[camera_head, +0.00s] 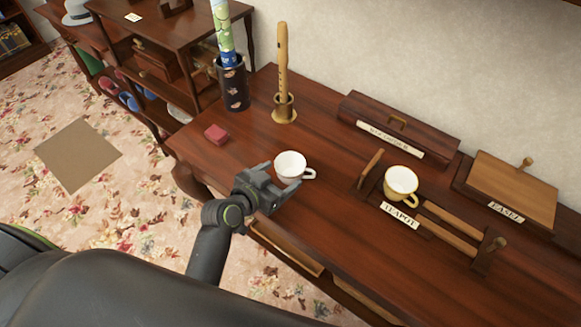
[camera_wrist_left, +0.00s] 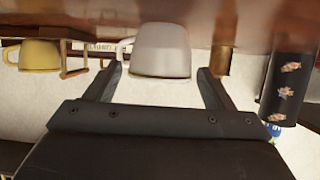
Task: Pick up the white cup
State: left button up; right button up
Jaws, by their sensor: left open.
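The white cup (camera_head: 291,167) stands upright on the brown wooden table, its handle pointing right in the head view. My left gripper (camera_head: 277,186) is at the table's front edge, just in front of the cup, with its jaws open toward it. In the left wrist view, which is upside down, the white cup (camera_wrist_left: 160,50) shows beyond and between the two open fingers (camera_wrist_left: 160,85). I cannot tell whether the fingers touch it. My right gripper is not in view.
A yellow cup (camera_head: 401,182) sits in a wooden rack labelled TEAPOT, right of the white cup. A drawer (camera_head: 285,247) is below the front edge.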

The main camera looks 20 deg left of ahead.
aim_at(290, 169)
pick_arm(q)
jog(key=shift+p+x, duration=0.5)
jog(key=shift+x, duration=2.4)
jog(key=shift+f, duration=0.1)
jog(key=shift+s+a, duration=0.1)
jog(key=c, duration=0.7)
